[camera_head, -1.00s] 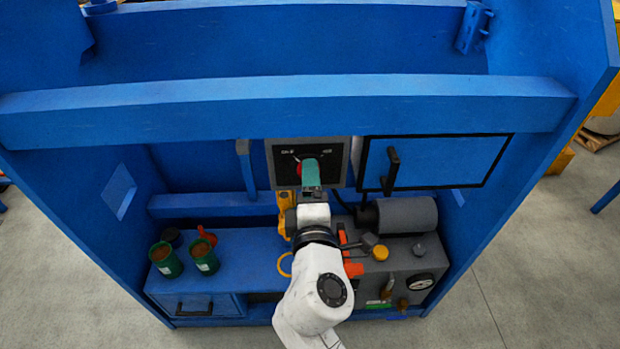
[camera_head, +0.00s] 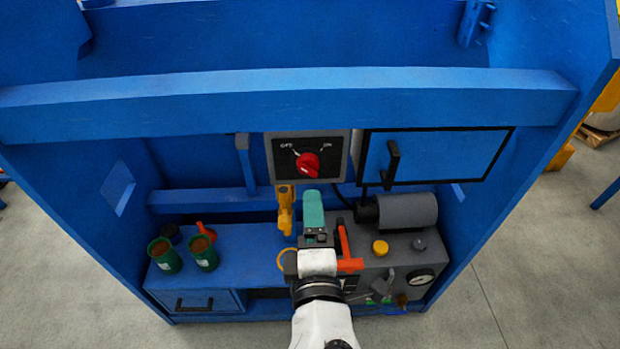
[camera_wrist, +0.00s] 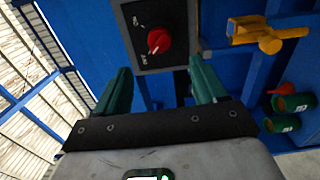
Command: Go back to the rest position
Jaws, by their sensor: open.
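My gripper (camera_head: 314,212) is in the middle of the head view, in front of the blue panel and below the switch box. It is empty. In the wrist view my gripper (camera_wrist: 160,82) shows its two green fingers spread apart. The red knob (camera_head: 307,164) on the grey switch box (camera_head: 338,148) is in plain sight between the OFF and ON marks, apart from my gripper. The red knob also shows in the wrist view (camera_wrist: 159,41), beyond the fingers. My white arm comes up from the bottom of the head view.
A yellow tool (camera_head: 285,210) hangs left of my gripper. Two green cans (camera_head: 166,262) stand on the blue shelf at left. A grey machine (camera_head: 385,262) with a yellow button, red lever and gauge is close on the right. A blue beam (camera_head: 290,98) crosses above.

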